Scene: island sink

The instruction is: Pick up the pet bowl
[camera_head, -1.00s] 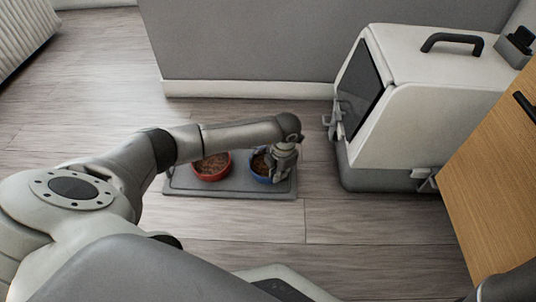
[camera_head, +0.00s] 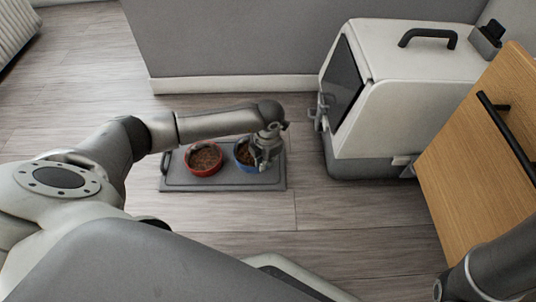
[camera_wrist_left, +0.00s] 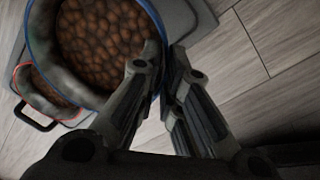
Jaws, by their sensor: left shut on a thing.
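A blue pet bowl (camera_head: 240,161) full of brown kibble is over the right part of the grey tray, right of the red bowl. My left gripper (camera_head: 262,164) is shut on its right-hand wall. In the left wrist view the blue bowl (camera_wrist_left: 40,55) fills the upper left, and the left fingers (camera_wrist_left: 165,62) pinch its rim. It looks slightly raised, but its underside and any gap to the tray are hidden. My right gripper is out of view; only part of the right arm shows at lower right.
The red bowl (camera_head: 205,173) with kibble sits on the tray (camera_head: 225,183), close to the blue one. A white and grey pet litter box (camera_head: 405,115) stands to the right, beside a wooden cabinet door (camera_head: 470,135). A grey wall (camera_head: 230,40) is behind.

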